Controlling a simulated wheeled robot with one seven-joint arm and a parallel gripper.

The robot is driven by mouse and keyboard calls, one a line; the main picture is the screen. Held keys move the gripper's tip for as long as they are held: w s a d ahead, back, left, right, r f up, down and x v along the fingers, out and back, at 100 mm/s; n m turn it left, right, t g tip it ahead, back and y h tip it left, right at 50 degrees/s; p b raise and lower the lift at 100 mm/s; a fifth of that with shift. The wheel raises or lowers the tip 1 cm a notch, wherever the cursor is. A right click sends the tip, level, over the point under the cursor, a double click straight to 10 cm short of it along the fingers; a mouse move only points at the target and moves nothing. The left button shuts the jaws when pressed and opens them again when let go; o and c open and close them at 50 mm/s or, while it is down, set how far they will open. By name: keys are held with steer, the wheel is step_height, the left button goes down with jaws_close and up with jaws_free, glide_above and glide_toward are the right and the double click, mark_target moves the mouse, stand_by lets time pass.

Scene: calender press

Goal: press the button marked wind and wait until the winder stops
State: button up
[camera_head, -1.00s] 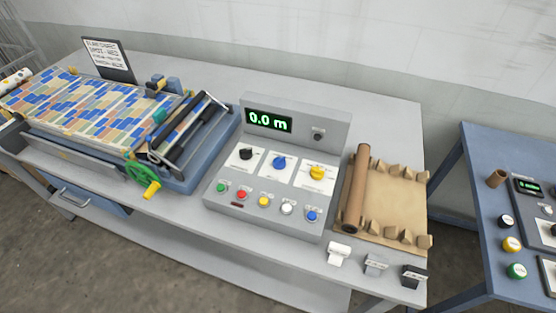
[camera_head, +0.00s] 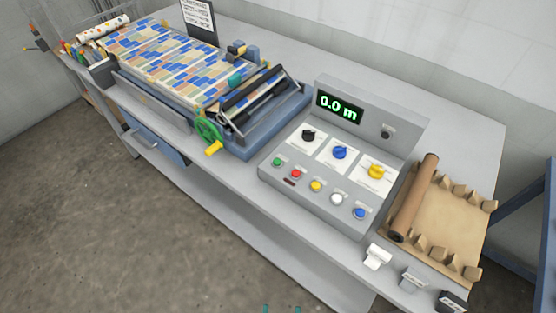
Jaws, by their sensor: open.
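The grey control panel (camera_head: 290,188) stands on the long grey table. Its green display (camera_head: 339,107) reads 0.0 m. Its front row has a green button (camera_head: 277,162), a red button (camera_head: 296,173), a yellow button (camera_head: 315,186), a white button (camera_head: 337,199) and a blue button (camera_head: 360,212). Their labels are too small to read, so I cannot tell which says wind. I cannot tell for sure which part is the winder. Two teal fingertips of my gripper (camera_head: 281,309) show at the bottom edge, apart, open and empty, well below the panel.
Left of the panel is the press (camera_head: 262,125) with a patterned sheet (camera_head: 165,62) and a green handwheel (camera_head: 208,133). Right are a cardboard tube (camera_head: 414,197) on brown paper (camera_head: 455,232) and small label blocks (camera_head: 377,256). The floor (camera_head: 110,230) in front is clear.

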jaws_close()
stand_by(1.7)
